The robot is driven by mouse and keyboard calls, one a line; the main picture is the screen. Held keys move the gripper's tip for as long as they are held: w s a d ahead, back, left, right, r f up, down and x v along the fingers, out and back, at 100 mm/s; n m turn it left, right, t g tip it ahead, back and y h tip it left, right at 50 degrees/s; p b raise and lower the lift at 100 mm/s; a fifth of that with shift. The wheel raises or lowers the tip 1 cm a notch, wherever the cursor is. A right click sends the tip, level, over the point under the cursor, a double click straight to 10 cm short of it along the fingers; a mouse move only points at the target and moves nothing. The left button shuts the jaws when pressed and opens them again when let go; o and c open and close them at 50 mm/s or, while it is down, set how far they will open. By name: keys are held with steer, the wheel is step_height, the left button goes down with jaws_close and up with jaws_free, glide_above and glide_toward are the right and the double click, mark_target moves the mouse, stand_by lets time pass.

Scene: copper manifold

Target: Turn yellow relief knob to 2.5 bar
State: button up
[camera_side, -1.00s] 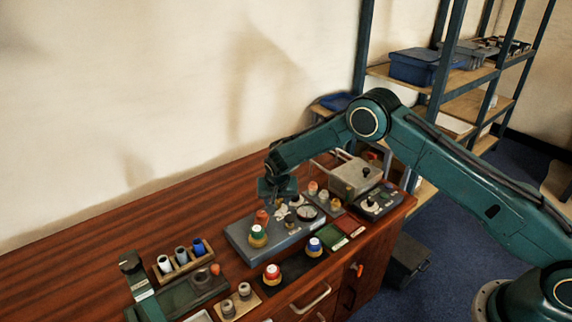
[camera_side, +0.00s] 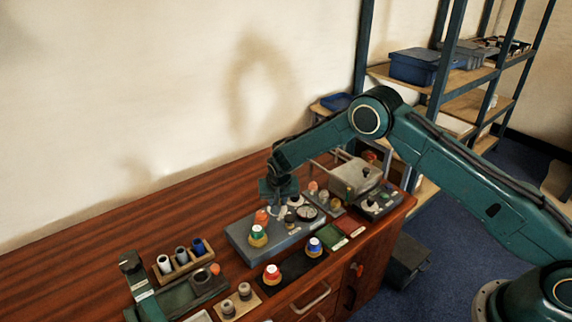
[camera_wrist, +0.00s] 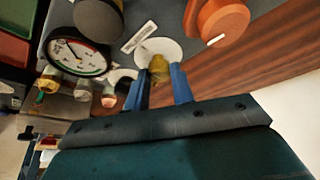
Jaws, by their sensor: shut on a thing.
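The yellow relief knob (camera_wrist: 158,68) sits on a pale round dial disc (camera_wrist: 172,50) in the wrist view. My gripper (camera_wrist: 159,82) has its two blue fingers on either side of the knob, shut on it. In the side view my gripper (camera_side: 281,208) points down over the grey manifold block (camera_side: 244,243), and its wrist hides the knob there. A round gauge (camera_wrist: 78,52) with a white face stands left of the knob in the wrist view. It also shows in the side view (camera_side: 307,212). Its exact reading is too small to tell.
An orange knob (camera_wrist: 222,20) and a dark round knob (camera_wrist: 98,16) stand close to my fingers. The left rear bench is clear.

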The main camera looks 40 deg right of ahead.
steer(key=n, duration=0.2)
steer(key=n+y, duration=0.1)
steer(key=n, duration=0.1)
steer(key=shift+d+t+y, duration=0.2)
steer(key=shift+t+y, duration=0.1)
steer(key=shift+t, duration=0.1)
steer(key=shift+d+n+y, duration=0.1)
steer(key=shift+n+y, duration=0.6)
steer(key=shift+n, duration=1.3)
steer(key=o, duration=1)
steer(key=shift+s+r, duration=0.1)
steer(key=shift+r, duration=0.1)
steer(key=v, duration=1.3)
steer(key=shift+r, duration=0.25)
